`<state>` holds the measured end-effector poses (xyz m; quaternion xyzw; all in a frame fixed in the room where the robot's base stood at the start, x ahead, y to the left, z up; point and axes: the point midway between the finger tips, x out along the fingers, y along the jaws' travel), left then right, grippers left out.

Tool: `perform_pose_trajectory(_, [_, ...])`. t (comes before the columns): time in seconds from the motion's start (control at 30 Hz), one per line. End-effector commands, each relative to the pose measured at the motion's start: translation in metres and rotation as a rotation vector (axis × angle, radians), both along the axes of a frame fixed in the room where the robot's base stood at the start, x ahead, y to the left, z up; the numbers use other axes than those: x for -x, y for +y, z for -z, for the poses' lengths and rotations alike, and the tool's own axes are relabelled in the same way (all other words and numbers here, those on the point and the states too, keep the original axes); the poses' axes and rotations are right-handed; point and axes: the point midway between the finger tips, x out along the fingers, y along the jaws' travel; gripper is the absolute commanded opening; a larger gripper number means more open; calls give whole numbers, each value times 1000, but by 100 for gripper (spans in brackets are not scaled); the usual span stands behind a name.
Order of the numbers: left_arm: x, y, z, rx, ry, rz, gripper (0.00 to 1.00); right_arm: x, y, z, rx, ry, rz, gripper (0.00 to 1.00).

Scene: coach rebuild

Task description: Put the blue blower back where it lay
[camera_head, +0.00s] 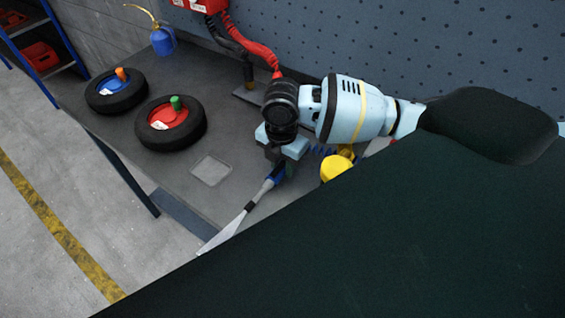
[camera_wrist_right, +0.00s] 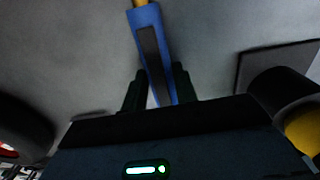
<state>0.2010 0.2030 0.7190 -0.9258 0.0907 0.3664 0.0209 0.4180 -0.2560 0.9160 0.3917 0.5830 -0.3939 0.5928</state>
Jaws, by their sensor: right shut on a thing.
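The blue blower (camera_head: 277,176) is in my right gripper (camera_head: 276,164), which points down over the grey bench. A grey section, a black collar and a pale flat piece that widens to the lower left extend from the blower. In the right wrist view the blower's blue body (camera_wrist_right: 146,22), with a dark inset and a yellow end, lies between the dark fingers of the shut right gripper (camera_wrist_right: 160,90). I cannot tell whether the blower touches the bench. A light-edged square plate (camera_head: 210,170) lies left of the gripper. My left gripper is not in view.
Two tyres, one with a blue hub (camera_head: 116,91) and one with a red hub (camera_head: 171,123), lie on the bench (camera_head: 203,86). A blue oil can (camera_head: 162,40) stands behind them. A yellow object (camera_head: 336,168) is close right of the gripper. Red and black hoses hang behind.

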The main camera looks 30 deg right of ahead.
Motion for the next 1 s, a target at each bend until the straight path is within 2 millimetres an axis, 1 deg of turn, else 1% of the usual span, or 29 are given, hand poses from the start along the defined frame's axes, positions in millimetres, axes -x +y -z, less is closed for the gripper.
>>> perform_pose_trajectory(0.03, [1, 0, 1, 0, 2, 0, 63, 1, 0, 3, 0, 4, -1, 0])
perform_pose_trajectory(0.27, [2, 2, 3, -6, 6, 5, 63, 1, 1, 4, 0, 7, -1, 0])
perform_pose_trajectory(0.3, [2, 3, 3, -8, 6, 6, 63, 2, 0, 4, 0, 7, -1, 34])
perform_pose_trajectory(0.47, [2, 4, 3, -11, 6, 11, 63, 1, 0, 3, 0, 5, 0, 54])
perform_pose_trajectory(0.77, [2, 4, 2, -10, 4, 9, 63, 1, 0, 2, 1, 4, 0, 54])
perform_pose_trajectory(0.87, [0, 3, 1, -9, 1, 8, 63, 1, 0, -7, 0, 2, 0, 54])
perform_pose_trajectory(1.0, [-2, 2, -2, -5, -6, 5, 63, 0, 1, -30, -1, -2, 0, 54])
